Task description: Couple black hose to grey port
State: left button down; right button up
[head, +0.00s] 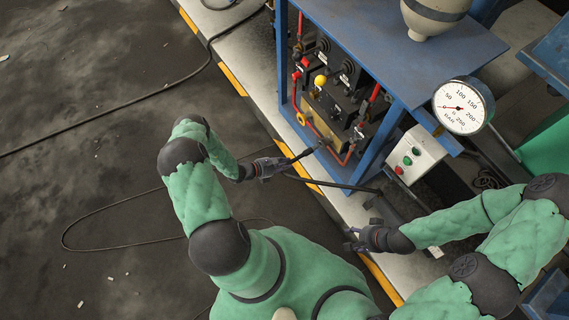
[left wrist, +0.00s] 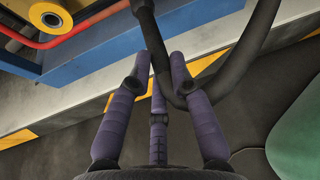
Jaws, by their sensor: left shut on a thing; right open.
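The black hose (head: 335,184) runs from my left gripper (head: 283,165) to the right, across the yellow-striped kerb toward the base of the blue cabinet. My left gripper is shut on the hose, and a short dark length extends past its fingers toward the cabinet's open front. In the left wrist view the hose (left wrist: 150,32) rises beyond the purple fingers (left wrist: 160,72) and loops back at the right. My right gripper (head: 352,240) is open and empty, low over the kerb. I cannot make out the grey port for certain among the dark cabinet fittings.
The blue cabinet (head: 395,50) holds red pipes, black fittings and a yellow knob (head: 320,81). A pressure gauge (head: 460,107) and a white button box (head: 412,158) stand at its right. Thin cables lie on the otherwise open dark floor (head: 90,100) at left.

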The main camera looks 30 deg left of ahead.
pick_arm(q)
jog(key=shift+w+d, duration=0.3)
jog(key=shift+w, duration=0.3)
jog(key=shift+w+d, duration=0.35)
jog(key=shift+w, duration=0.3)
jog(key=shift+w+d, duration=0.3)
jog(key=shift+w, duration=0.3)
jog(key=shift+w+d+r, duration=0.1)
jog(key=shift+w+r, duration=0.1)
jog(key=shift+w, duration=0.15)
dwell(1.8)
jog(key=c, duration=1)
grip_release()
jog(key=shift+d+f, duration=0.1)
jog(key=shift+c, duration=0.2)
jog(key=shift+s+a, duration=0.2)
jog(key=v, duration=1.1)
jog(key=shift+s+r, duration=0.2)
